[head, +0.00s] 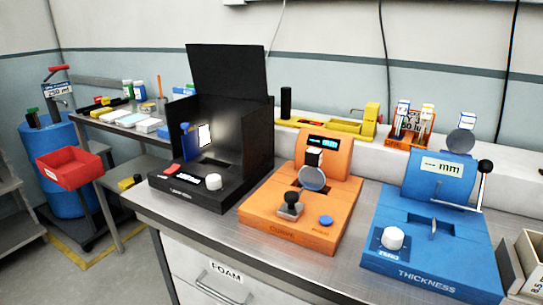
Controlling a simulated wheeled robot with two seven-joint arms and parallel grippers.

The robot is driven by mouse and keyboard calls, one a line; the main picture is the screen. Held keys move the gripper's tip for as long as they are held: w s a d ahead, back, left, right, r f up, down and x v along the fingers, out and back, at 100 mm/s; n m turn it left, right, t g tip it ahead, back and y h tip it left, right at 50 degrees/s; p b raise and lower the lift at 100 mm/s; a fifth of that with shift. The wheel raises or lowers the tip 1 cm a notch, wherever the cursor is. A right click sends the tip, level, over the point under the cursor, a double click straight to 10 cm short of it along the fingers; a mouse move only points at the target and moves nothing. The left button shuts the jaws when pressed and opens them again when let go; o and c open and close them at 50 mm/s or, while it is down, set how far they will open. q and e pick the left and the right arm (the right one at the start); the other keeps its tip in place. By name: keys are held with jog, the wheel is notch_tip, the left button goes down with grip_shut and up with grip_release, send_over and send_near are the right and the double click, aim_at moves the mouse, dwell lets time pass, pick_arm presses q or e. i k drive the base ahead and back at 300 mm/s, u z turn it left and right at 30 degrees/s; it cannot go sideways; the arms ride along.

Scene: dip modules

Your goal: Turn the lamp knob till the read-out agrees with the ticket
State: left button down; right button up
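A black box-like device (178,192) with its tall lid raised stands at the left of the bench. A white round knob (213,181) sits on its front ledge, beside a small pale label whose writing is too small to read. A bright white panel (205,136) glows inside the box. A blue piece and a red piece (172,169) are at its left side. I cannot tell which thing is the ticket, and no legible read-out shows on the black device. Neither of my grippers is in view.
A blue thickness gauge (433,278) with a white knob (393,237) is farther right. A red bin (69,168) and blue drum (62,202) are at far left.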

aim_at(214, 182)
jog(key=z, duration=0.05)
jog(key=k, duration=1.1)
jog(key=u, duration=0.85)
jog(key=i, duration=1.55)
jog(key=z, duration=0.7)
